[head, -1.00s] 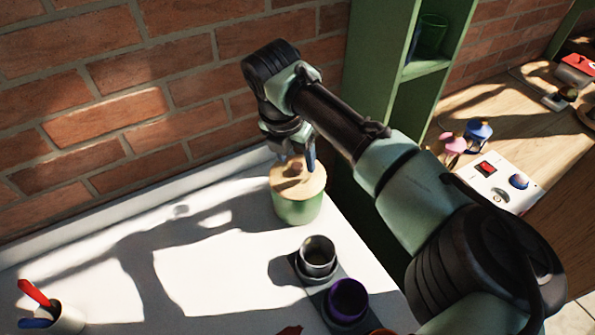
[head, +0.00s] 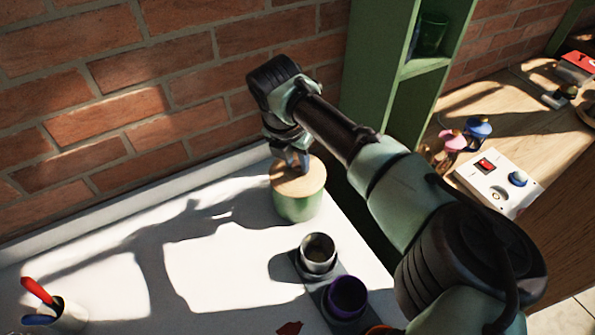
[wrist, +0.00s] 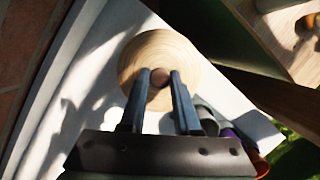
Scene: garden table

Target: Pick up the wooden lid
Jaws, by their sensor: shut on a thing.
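The wooden lid (head: 309,180) is a pale round disc with a small round knob. It sits on a green canister (head: 297,207) by the back wall of the white table. In the wrist view the lid (wrist: 185,55) lies below my gripper, and its darker knob (wrist: 160,78) is between the fingertips. My gripper (head: 298,168) is shut on the knob, with one finger on each side in the wrist view (wrist: 160,80). The lid appears seated on the canister; I see no clear gap.
A metal cup (head: 318,252) and a purple cup (head: 346,297) stand in front of the canister. A white holder (head: 70,318) with red and blue handles is at front left. A green shelf (head: 380,80) rises to the right. The table's left middle is clear.

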